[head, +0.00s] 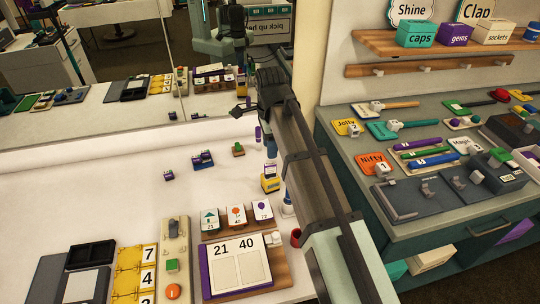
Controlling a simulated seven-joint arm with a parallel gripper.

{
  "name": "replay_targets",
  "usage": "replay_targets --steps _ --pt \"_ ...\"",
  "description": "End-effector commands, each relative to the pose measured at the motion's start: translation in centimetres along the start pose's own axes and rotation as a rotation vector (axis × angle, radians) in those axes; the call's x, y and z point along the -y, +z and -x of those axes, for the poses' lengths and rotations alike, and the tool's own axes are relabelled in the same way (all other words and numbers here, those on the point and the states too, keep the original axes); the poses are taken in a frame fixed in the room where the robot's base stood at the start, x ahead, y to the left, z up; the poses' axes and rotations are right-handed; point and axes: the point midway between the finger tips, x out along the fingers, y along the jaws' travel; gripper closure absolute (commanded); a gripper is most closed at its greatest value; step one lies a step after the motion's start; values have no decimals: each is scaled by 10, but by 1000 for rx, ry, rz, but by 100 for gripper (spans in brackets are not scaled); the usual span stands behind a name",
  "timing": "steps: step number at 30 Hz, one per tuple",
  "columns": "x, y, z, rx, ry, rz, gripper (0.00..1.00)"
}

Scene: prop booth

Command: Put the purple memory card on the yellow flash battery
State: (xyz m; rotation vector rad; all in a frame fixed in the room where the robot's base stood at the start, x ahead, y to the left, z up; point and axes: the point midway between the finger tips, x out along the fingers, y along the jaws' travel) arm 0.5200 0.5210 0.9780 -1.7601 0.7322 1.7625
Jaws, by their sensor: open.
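A small yellow block (270,184), which looks like the yellow flash battery, stands on the white table just left of my arm. A small purple-and-white piece (270,169) shows directly above it in the picture; I cannot tell whether it rests on the block or stands behind it. Small purple pieces lie farther left, one alone (169,175) and a dark purple cluster (203,160). I cannot tell which piece is the purple memory card.
A green-topped piece (238,149) lies near the mirror (110,85), which reflects the table. Picture cards (236,216), a number board (238,266) and yellow number tiles (130,270) fill the front. A grey counter (400,215) stands right.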

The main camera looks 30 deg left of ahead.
Motion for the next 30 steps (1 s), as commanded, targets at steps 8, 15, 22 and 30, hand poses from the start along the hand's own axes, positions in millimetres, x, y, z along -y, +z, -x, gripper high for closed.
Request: replay_targets --steps 8,15,22,30 --pt "0 0 32 0 0 0 55" --pt "0 0 39 0 0 0 55" --pt "0 0 39 0 0 0 55" --pt "0 -1 39 1 0 1 55"
